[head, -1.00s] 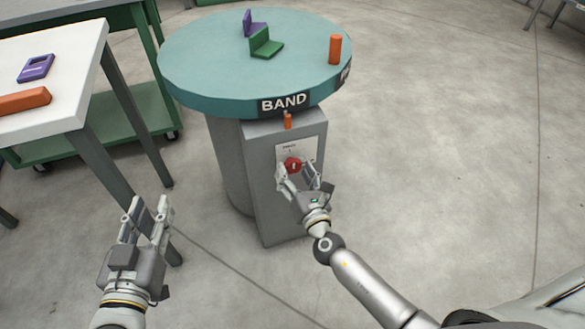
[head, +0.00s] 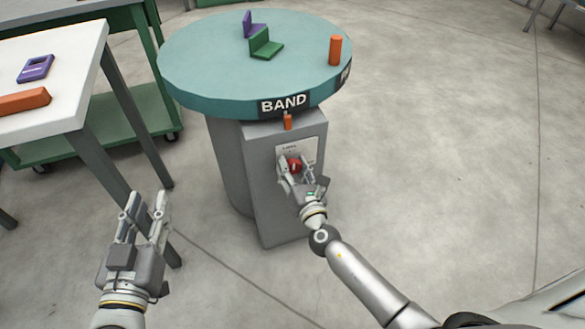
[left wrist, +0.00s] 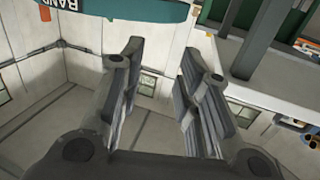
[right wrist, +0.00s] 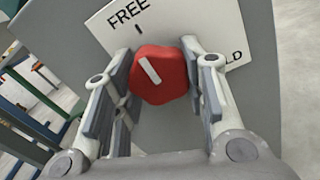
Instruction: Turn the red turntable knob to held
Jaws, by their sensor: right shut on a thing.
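The red knob (head: 294,164) is on the front of the grey pedestal under the turntable (head: 215,85). In the right wrist view the knob (right wrist: 172,88) has a white pointer mark directed roughly at the FREE label (right wrist: 128,16). A second label, partly hidden by a finger, ends in "LD" (right wrist: 236,56). My right gripper (head: 297,170) is shut on the knob, one finger at each side. My left gripper (head: 147,203) is open and empty, low at the left, well away from the knob.
The teal turntable top carries a green bracket (head: 265,44), a purple bracket (head: 250,25) and an orange cylinder (head: 335,50). An orange pointer (head: 288,121) sits below the BAND sign (head: 284,103). A white table (head: 75,60) stands at left.

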